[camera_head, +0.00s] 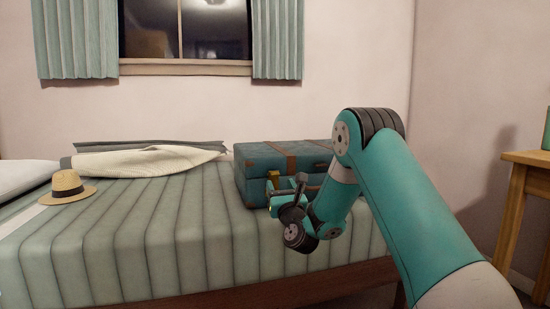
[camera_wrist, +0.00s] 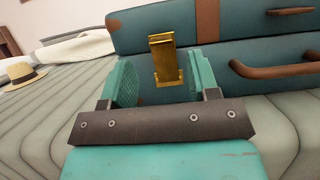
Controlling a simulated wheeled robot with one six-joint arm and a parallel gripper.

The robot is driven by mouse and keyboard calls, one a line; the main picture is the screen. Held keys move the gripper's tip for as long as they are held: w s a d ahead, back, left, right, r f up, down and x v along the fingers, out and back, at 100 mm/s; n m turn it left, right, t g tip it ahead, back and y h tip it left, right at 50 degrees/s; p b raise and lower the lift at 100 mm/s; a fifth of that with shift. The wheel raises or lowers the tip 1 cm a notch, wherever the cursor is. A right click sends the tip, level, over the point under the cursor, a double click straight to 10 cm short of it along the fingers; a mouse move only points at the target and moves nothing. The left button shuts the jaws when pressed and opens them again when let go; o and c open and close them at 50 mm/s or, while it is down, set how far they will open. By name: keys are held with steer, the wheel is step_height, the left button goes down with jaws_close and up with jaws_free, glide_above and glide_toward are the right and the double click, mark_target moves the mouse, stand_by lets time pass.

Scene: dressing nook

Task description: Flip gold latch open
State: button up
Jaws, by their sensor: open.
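A gold latch (camera_wrist: 165,60) sits on the front of a teal suitcase (camera_wrist: 240,68) with brown leather trim. In the head view the suitcase (camera_head: 272,158) lies on the bed, and the latch (camera_head: 273,177) shows as a small gold spot at its front. My gripper (camera_wrist: 158,80) is open, with its two teal fingers apart and nothing between them touching. The latch stands ahead of the gap between the fingers. In the head view my gripper (camera_head: 272,197) is close to the suitcase front; my arm hides part of the suitcase's right side.
The striped bed (camera_head: 130,235) has free room left of the suitcase. A straw hat (camera_head: 67,188) and a cream blanket (camera_head: 145,160) lie there. A brown handle (camera_wrist: 272,70) is right of the latch. A wooden table (camera_head: 525,165) stands at far right.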

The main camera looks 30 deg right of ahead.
mark_target(276, 176)
steer(key=p+x, duration=0.2)
steer(key=p, duration=0.1)
steer(key=p+x, duration=0.1)
steer(key=p, duration=0.2)
steer(key=p+x, duration=0.2)
steer(key=p, duration=0.1)
steer(key=shift+w+r, duration=0.2)
steer(key=shift+r, duration=0.2)
steer(key=p, duration=0.2)
steer(key=shift+w+d+r+p, duration=0.1)
steer(key=shift+w+d+p, duration=0.05)
steer(key=shift+w+p, duration=0.2)
steer(key=shift+w+d+p, duration=0.1)
steer(key=shift+w+p, duration=0.2)
steer(key=shift+p, duration=0.45)
steer(key=shift+f, duration=0.2)
jaws_close()
